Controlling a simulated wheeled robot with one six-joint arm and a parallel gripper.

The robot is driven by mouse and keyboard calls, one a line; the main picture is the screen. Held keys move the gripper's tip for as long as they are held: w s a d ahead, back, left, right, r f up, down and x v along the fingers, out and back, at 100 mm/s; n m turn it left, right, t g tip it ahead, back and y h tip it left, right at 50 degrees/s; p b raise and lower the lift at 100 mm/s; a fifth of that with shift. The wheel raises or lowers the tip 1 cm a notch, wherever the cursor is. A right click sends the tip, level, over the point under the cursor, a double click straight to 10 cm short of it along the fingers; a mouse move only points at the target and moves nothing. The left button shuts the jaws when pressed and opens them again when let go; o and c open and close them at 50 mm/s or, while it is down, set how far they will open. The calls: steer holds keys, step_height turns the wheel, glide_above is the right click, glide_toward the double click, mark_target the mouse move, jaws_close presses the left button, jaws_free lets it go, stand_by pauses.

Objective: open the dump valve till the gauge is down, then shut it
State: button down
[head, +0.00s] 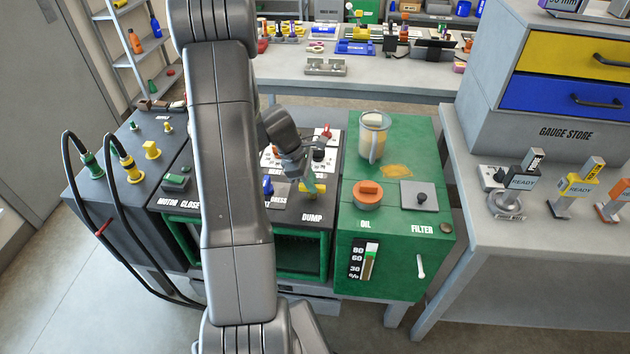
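My gripper (306,177) is over the right part of the dark cart top, pointing down just behind the DUMP label. A yellow part (314,188) at the DUMP label, which looks like the dump valve's handle, is right at the fingertips. I cannot tell whether the fingers touch it or are shut on it, nor which way the valve is turned. A white panel (270,160) with dark round parts stands behind my gripper, partly hidden by it. No pressure gauge reading can be made out. A blue knob (267,186) stands left of the gripper.
My arm covers the cart's middle. The green oil unit (345,215) on the right carries a jug (373,135), an orange OIL cap (368,193) and a FILTER plate (419,196). Cables with green and yellow plugs (130,170) loop at left. The gauge store (560,130) stands right.

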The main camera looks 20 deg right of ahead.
steer(key=shift+w+a, duration=0.1)
stand_by(0.3)
steer(key=shift+m, duration=0.5)
steer(key=m+g+y, duration=0.1)
steer(key=m, duration=0.2)
steer(key=m+y, duration=0.1)
steer(key=m, duration=0.2)
steer(key=shift+w+m+g, duration=0.15)
steer(key=shift+m+g, duration=0.25)
steer(key=m, duration=0.1)
steer(key=m+y, duration=0.1)
steer(key=m, duration=0.1)
steer(key=m+y, duration=0.1)
steer(key=shift+d, duration=0.3)
steer(key=m, duration=0.2)
steer(key=m+y, duration=0.1)
steer(key=m, duration=0.1)
steer(key=shift+d+r+m+y, duration=0.1)
steer(key=shift+m+y, duration=0.2)
